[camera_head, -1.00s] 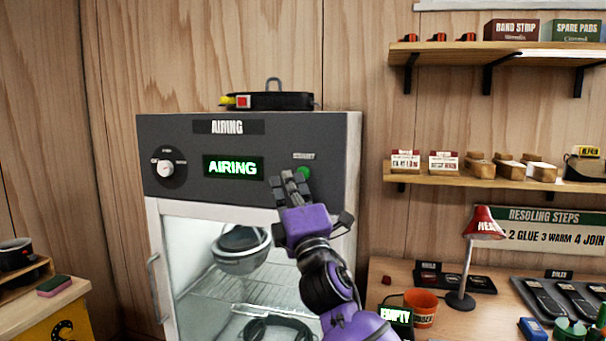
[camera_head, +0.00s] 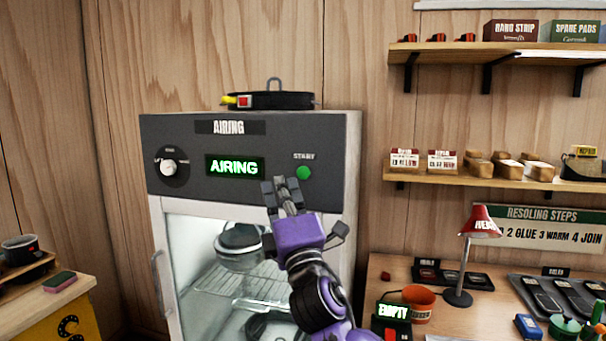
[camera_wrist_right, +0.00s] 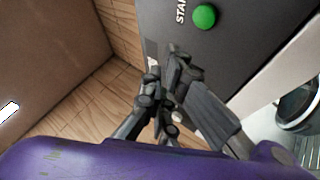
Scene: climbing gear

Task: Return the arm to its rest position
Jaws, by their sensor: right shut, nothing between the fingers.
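My right gripper (camera_head: 283,190) is shut and empty, on the purple arm in front of the airing cabinet (camera_head: 352,160). Its fingertips are a little below and left of the green START button (camera_head: 304,173), apart from it in the picture. In the right wrist view the shut fingers (camera_wrist_right: 172,60) point at the dark panel, with the green button (camera_wrist_right: 204,16) beyond their tips. The cabinet's display (camera_head: 235,166) reads AIRING in green. My left gripper is not in view.
The cabinet's glass door is closed, with a helmet (camera_head: 240,240) on a rack inside, partly hidden by my arm. A workbench at right holds a red lamp (camera_head: 480,222), an orange pot (camera_head: 420,300) and trays. Shelves hang above. A yellow cabinet (camera_head: 75,325) stands left.

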